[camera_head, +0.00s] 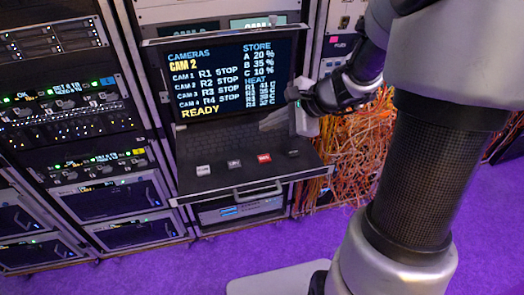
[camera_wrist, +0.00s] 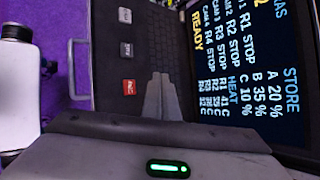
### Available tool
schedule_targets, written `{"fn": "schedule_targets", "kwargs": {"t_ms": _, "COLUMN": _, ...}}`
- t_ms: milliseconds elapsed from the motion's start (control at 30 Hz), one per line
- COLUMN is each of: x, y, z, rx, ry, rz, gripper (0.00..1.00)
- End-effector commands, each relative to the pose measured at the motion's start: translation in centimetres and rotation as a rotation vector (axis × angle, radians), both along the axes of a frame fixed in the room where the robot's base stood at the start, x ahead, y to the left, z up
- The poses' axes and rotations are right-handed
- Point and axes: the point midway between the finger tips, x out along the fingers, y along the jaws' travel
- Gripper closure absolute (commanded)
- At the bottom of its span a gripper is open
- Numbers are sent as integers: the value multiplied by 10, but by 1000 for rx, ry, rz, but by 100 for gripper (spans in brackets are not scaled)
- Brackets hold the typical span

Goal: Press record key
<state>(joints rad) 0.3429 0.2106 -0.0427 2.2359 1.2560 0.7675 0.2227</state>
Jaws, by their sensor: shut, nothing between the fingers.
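The red key (camera_head: 264,157), which appears to be marked REC, sits on the front strip of the pulled-out keyboard drawer (camera_head: 250,184). It also shows in the wrist view (camera_wrist: 129,87), left of my fingertips. My gripper (camera_head: 263,126) is shut and empty, above the right part of the keyboard and behind the red key, apart from it. In the wrist view my closed fingers (camera_wrist: 158,78) point up over the keyboard. The screen (camera_head: 228,80) reads CAM 2, STOP for R1 to R4, and READY.
A white key (camera_head: 203,169) and a grey key (camera_head: 234,163) stand left of the red key, a dark key (camera_head: 293,152) right of it. The upright screen stands close behind the keyboard. Orange cables (camera_head: 350,155) hang at the right. A rack (camera_head: 75,120) stands left.

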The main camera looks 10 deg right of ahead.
Motion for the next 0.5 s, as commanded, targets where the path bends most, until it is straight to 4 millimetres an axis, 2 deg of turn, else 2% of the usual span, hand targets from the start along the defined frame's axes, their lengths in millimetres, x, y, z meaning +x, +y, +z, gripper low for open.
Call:
{"fn": "schedule_targets", "kwargs": {"t_ms": 267, "x": 0, "y": 1, "z": -6, "rx": -1, "ry": 0, "rz": 2, "gripper": 100}}
{"fn": "schedule_targets", "kwargs": {"t_ms": 500, "x": -1, "y": 1, "z": -30, "rx": 0, "ry": 1, "rz": 2, "gripper": 100}}
